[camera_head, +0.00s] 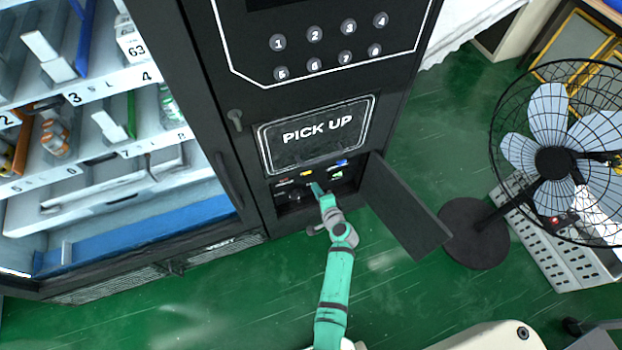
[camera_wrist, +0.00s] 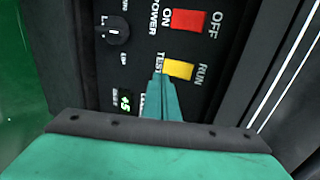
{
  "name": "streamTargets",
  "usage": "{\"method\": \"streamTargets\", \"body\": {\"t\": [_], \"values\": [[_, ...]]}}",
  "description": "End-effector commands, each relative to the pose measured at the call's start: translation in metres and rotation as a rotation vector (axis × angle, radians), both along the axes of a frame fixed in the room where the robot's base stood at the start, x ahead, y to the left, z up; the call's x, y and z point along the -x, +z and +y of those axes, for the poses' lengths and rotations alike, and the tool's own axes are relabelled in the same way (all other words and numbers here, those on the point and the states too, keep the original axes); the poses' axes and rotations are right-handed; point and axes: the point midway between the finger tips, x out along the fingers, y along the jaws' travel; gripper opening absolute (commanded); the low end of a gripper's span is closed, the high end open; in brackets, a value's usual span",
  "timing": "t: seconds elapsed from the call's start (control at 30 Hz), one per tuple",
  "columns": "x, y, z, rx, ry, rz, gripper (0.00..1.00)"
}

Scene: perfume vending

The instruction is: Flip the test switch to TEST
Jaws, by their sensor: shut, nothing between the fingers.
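The test switch is a yellow rocker (camera_wrist: 178,69) on the black control panel, with TEST printed at its left end and RUN at its right in the wrist view. It also shows as a small yellow spot in the head view (camera_head: 306,173). My teal gripper (camera_wrist: 161,77) is shut and empty. Its tips are at the TEST end of the rocker and overlap its lower left edge in the picture; I cannot tell whether they touch. In the head view my gripper (camera_head: 317,187) reaches into the open compartment below the PICK UP window. Which way the rocker is tilted is unclear.
A red POWER switch (camera_wrist: 187,20) sits beside the yellow one. The open compartment door (camera_head: 405,207) stands right of my arm. A fan (camera_head: 553,162) stands farther right.

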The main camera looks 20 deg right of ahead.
Motion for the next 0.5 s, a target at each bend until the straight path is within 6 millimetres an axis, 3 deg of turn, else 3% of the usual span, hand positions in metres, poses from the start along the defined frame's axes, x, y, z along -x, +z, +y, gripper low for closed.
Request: {"method": "streamTargets", "body": {"t": [0.2, 0.5], "values": [[-0.035, -0.01, 0.002, -0.001, 0.002, -0.002, 0.0], [-0.057, -0.015, 0.002, 0.0, 0.0, 0.0, 0.0]]}}
